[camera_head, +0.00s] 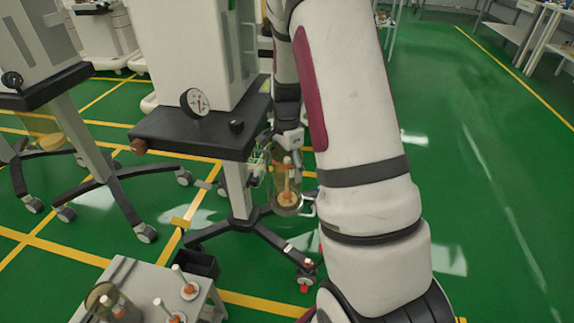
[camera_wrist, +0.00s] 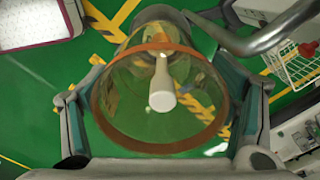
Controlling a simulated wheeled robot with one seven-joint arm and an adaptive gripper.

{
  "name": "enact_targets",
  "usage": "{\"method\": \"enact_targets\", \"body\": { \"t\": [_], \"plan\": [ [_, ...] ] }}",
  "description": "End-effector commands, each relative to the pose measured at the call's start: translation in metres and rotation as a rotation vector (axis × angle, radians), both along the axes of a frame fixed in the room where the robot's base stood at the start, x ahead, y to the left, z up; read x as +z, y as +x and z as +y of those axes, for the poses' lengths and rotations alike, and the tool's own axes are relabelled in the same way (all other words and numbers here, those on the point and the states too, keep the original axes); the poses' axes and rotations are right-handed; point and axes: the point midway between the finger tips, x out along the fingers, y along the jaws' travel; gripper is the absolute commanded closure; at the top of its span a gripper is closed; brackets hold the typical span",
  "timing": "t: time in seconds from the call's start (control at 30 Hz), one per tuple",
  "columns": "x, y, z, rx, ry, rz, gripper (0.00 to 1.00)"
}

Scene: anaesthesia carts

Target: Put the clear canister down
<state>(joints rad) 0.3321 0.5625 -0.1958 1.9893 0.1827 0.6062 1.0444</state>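The clear canister (camera_head: 287,200) has an orange rim and a white post with an orange part inside. It hangs beside the middle cart's stand, above the floor. In the wrist view the canister (camera_wrist: 125,125) lies between the two teal-padded fingers of my gripper (camera_wrist: 166,72), which press close on both its sides. In the head view my gripper (camera_head: 290,150) is at the canister's upper part, partly hidden by the canister and arm. A bent metal tube (camera_wrist: 265,38) passes close to the canister's far end; I cannot tell whether they touch.
The middle cart (camera_head: 195,130) has a dark shelf with a gauge (camera_head: 195,102). Another cart stands left. Green floor is free at right.

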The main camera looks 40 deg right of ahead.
Motion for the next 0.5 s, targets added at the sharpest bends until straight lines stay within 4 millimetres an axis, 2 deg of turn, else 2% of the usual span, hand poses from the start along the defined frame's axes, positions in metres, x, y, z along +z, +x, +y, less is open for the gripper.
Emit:
{"method": "enact_targets", "body": {
  "t": [0.33,0.5],
  "plan": [
    [0.002,0.000,0.000,0.000,0.000,-0.001,0.14],
    [0.019,0.001,-0.001,0.000,-0.003,-0.005,0.14]
  ]
}}
